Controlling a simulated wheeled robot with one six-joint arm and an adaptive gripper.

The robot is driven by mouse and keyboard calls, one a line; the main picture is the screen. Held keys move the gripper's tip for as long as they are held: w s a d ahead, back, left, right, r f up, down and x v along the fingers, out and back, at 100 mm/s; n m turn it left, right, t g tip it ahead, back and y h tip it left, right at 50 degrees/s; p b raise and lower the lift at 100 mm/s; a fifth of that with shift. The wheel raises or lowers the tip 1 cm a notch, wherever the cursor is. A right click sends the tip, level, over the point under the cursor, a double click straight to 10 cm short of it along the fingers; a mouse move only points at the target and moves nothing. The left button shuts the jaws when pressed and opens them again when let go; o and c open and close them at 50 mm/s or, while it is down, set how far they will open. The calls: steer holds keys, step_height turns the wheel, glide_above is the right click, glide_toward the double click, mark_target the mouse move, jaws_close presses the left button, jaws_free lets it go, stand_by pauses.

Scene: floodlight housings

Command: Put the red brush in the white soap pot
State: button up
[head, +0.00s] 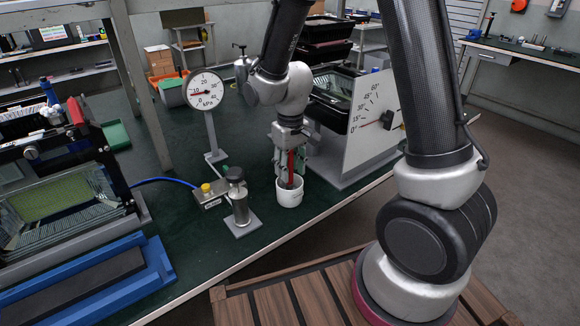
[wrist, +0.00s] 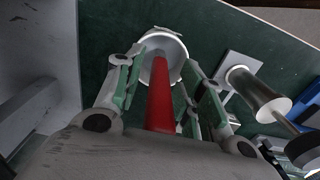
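The red brush (wrist: 160,97) stands in the white soap pot (head: 289,195), its lower end inside the pot's mouth. In the wrist view the white pot (wrist: 176,49) lies beyond the fingertips, with the brush's red handle running down into it. My gripper (head: 290,169) is right above the pot, pointing down. Its green-padded fingers (wrist: 160,78) stand on both sides of the handle, with narrow gaps showing, so it looks open around the brush. In the head view the red handle (head: 291,168) shows between the fingers. The brush's lower end is hidden inside the pot.
A metal cylinder on a plate (head: 238,200) stands just left of the pot. A pressure gauge (head: 204,90) on a post stands behind it. A white dial panel (head: 365,123) is close on the right. The green bench's front edge is near the pot.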

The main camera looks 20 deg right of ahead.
step_height(320, 180, up, 12)
steer(key=shift+r, duration=0.1)
steer(key=shift+s+d+r, duration=0.15)
steer(key=shift+d+r, duration=0.1)
steer(key=shift+r, duration=0.05)
steer(key=s+d+r+m+t, duration=0.1)
steer(key=s+d+r+t, duration=0.1)
steer(key=s+d+r, duration=0.3)
steer(key=s+d+r+m+t, duration=0.2)
steer(key=s+d+r, duration=0.3)
steer(key=s+d, duration=0.4)
steer(key=s, duration=0.4)
steer(key=shift+s+d+r+m, duration=0.15)
steer(key=shift+s+r+m, duration=0.15)
steer(key=shift+r, duration=0.05)
